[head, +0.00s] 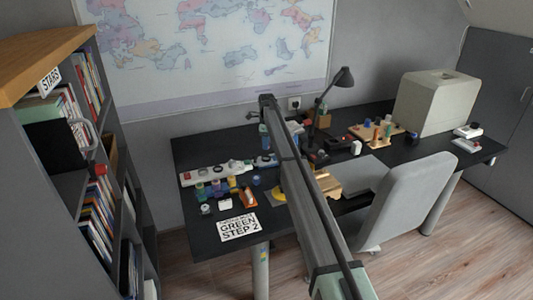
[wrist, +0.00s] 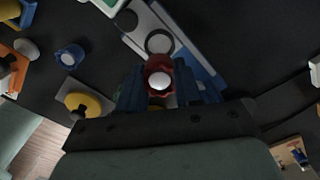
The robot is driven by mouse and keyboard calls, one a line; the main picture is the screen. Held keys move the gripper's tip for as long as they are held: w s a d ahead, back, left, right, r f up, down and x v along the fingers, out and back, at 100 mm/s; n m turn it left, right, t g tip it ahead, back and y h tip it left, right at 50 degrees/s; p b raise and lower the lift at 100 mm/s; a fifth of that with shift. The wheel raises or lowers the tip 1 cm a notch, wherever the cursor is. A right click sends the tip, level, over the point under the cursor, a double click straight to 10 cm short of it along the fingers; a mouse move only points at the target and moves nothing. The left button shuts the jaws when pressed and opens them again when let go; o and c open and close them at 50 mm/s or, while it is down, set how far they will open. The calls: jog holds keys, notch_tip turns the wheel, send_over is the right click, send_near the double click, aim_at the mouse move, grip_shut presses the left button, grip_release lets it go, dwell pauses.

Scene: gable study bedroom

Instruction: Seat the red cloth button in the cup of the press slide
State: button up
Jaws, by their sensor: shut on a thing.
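In the wrist view, my gripper (wrist: 168,88) is shut on the red cloth button (wrist: 158,66), a red scalloped round piece with a pale centre. The blue fingers stand on either side of it. The press slide (wrist: 138,36) is a light grey strip beyond the button, with a blue part along its right side. Its ring-shaped cup (wrist: 160,41) shows just past the button's far edge. The button overlaps the near end of the slide in the picture; I cannot tell its height above it. In the head view my arm hides the gripper and button.
A yellow disc on a pale block (wrist: 86,104) and a blue cup (wrist: 68,56) lie left of the gripper. In the head view, a desk lamp (head: 340,78), a pegged wooden tray (head: 368,133) and a grey chair (head: 412,195) stand right of my arm.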

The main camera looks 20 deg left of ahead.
send_over(267, 159)
jog(key=shift+s+f, duration=0.15)
jog(key=shift+f, duration=2.45)
jog(key=shift+f, duration=0.6)
jog(key=o, duration=1)
jog(key=shift+s+f, duration=0.1)
jog(key=shift+o, duration=0.5)
jog(key=shift+s+f, duration=0.1)
jog(key=shift+s, duration=0.15)
jog(key=r, duration=1.3)
jog(key=shift+w+r, duration=0.3)
jog(key=shift+w, duration=0.05)
